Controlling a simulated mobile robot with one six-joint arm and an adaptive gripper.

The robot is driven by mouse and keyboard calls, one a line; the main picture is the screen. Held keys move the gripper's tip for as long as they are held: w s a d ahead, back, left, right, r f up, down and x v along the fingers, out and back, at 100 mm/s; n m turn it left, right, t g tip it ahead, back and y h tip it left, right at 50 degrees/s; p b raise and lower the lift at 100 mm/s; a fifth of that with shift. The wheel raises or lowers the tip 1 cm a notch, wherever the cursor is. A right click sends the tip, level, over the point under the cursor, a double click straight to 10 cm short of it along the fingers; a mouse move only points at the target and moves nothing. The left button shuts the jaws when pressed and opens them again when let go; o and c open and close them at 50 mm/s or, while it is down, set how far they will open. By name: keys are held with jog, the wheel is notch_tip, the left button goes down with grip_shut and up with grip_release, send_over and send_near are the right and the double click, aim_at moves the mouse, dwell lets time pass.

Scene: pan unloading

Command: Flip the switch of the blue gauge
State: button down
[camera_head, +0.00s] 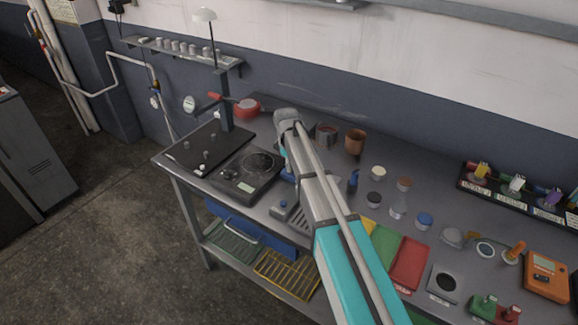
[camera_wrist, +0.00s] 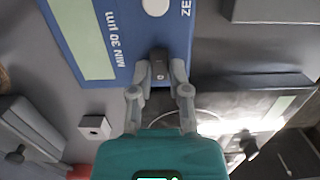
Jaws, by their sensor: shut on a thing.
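The blue gauge (camera_wrist: 110,60) fills the upper left and middle of the wrist view, with pale label strips and partly cut-off lettering on its face. Its dark switch (camera_wrist: 159,66) sits at the gauge's lower edge. My gripper (camera_wrist: 160,78) has its two fingers on either side of the switch, shut on it. In the head view my arm covers most of that spot. Only a small blue patch (camera_head: 288,177), which may be the gauge, shows beside the arm, and the fingertips are hidden.
A black scale-like device (camera_head: 247,175) and a dark plate (camera_head: 195,148) stand left of my arm. A red pan (camera_head: 247,109) is behind them. Cups, jars, coloured mats (camera_head: 408,262) and an orange device (camera_head: 547,277) crowd the bench to the right.

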jog(key=shift+w+d, duration=0.1)
jog(key=shift+d, duration=0.05)
jog(key=c, duration=0.6)
grip_release()
jog(key=shift+r, duration=0.1)
